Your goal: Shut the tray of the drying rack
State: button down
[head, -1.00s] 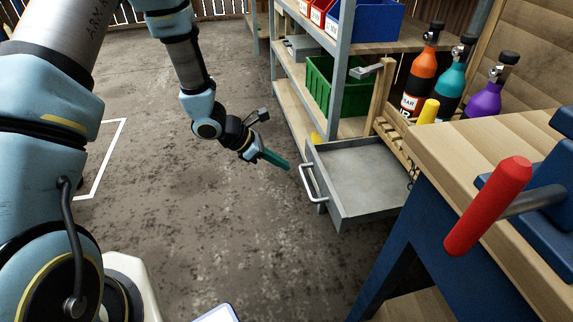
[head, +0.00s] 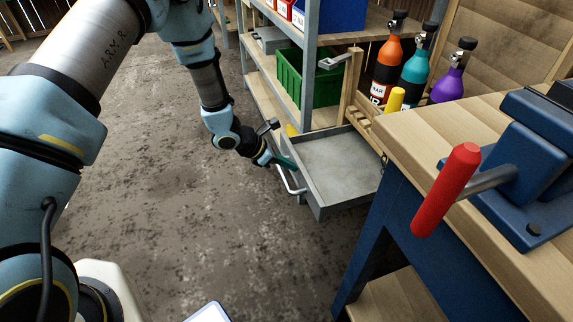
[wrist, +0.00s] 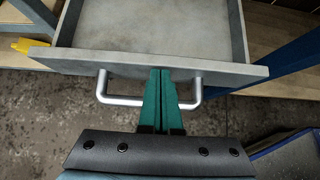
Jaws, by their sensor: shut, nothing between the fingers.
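The grey metal tray (head: 338,165) is pulled out of the wooden drying rack (head: 352,92), over the floor. Its front panel and silver bar handle (head: 291,184) face left in the head view. In the wrist view the tray (wrist: 150,28) is empty where seen, and the handle (wrist: 122,99) spans below its front panel. My gripper (head: 290,164) is at the tray's front. Its green fingers (wrist: 161,72) are shut together with nothing between them. Their tips overlap the front panel inside the handle's span. Whether they touch it I cannot tell.
A wooden workbench (head: 425,122) with a blue vise and red handle (head: 445,190) stands close on the right. Shelves with a green crate (head: 308,80) stand behind. Orange, teal and purple bottles (head: 447,85) stand beyond the bench. The floor at left is clear.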

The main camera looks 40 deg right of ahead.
jog(key=shift+d, duration=0.1)
jog(key=s+d+b, duration=0.1)
jog(key=d, duration=0.2)
jog(key=s+d+b, duration=0.1)
jog(key=d, duration=0.2)
jog(key=s+d+b, duration=0.1)
jog(key=s+d, duration=0.1)
jog(key=d, duration=0.2)
jog(key=shift+f, duration=0.1)
jog(key=p, duration=0.4)
send_over(361, 163)
jog(key=shift+s+d, duration=0.1)
jog(key=shift+d, duration=0.05)
jog(key=shift+r, duration=0.2)
jog(key=shift+a+f, duration=0.1)
jog(key=shift+a, duration=0.1)
jog(key=a, duration=0.1)
jog(key=w+a, duration=0.1)
jog(key=a, duration=0.1)
jog(key=w+a+r, duration=0.1)
jog(key=shift+a+b, duration=0.25)
jog(key=shift+b, duration=0.1)
jog(key=v, duration=0.8)
jog(key=shift+a+r+b, duration=0.15)
jog(key=shift+r+b, duration=0.05)
jog(key=shift+b, duration=0.25)
jog(key=shift+w+r, duration=0.1)
jog(key=shift+w, duration=0.05)
